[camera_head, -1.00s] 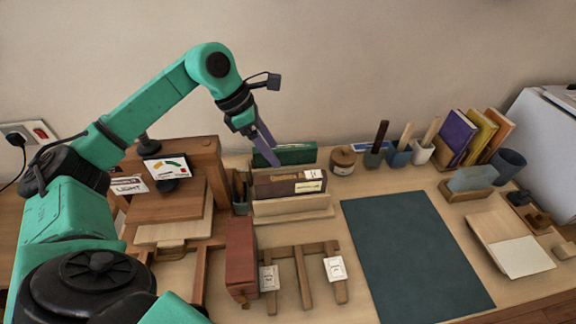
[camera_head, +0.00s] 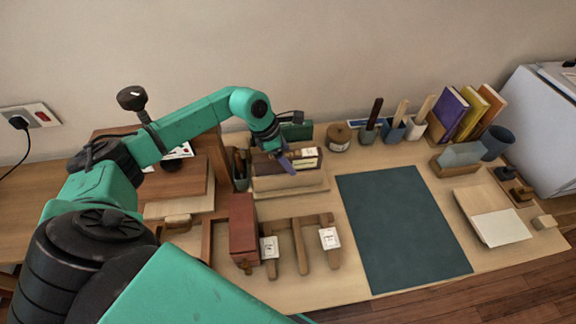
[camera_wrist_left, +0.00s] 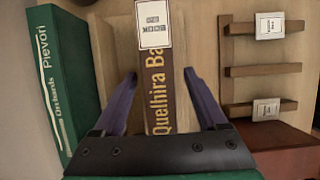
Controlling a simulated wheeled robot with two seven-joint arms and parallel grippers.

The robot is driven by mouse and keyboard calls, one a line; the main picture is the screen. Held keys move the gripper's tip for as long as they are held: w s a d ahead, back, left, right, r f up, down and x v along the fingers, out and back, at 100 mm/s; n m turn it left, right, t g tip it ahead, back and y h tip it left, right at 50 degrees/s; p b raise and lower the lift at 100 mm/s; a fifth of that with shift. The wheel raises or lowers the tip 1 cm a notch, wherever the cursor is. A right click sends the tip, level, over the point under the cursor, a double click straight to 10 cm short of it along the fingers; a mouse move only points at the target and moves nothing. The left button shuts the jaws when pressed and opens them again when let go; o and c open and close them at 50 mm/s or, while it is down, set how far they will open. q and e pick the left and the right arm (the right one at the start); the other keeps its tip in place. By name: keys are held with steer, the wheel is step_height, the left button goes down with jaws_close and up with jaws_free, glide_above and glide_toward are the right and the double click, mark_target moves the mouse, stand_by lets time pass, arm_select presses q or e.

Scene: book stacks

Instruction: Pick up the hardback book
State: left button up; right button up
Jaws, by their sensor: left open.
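A brown book (camera_head: 264,168) with yellow spine lettering and a white label stands in a wooden holder (camera_head: 310,186) at the middle-left of the desk. In the left wrist view the brown book (camera_wrist_left: 160,100) lies between the two purple fingers. My left gripper (camera_head: 287,163) is open, with its fingers on either side of the spine in the wrist view (camera_wrist_left: 160,76); I see gaps on both sides. How deep the fingers reach is hard to tell. A green book (camera_head: 298,131) stands behind, and its spine (camera_wrist_left: 62,85) shows at the left in the wrist view. My right gripper is out of view.
A red-brown box (camera_head: 243,228) and a wooden rack (camera_head: 304,250) with white labels stand in front of the holder. A dark green mat (camera_head: 400,230) lies clear to the right. Several upright books (camera_head: 448,112) and pen cups stand at the back right.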

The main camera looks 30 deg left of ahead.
arm_select(q)
jaws_close()
steer(key=shift+w+r, duration=0.1)
steer(key=shift+r, duration=0.05)
stand_by(1.2)
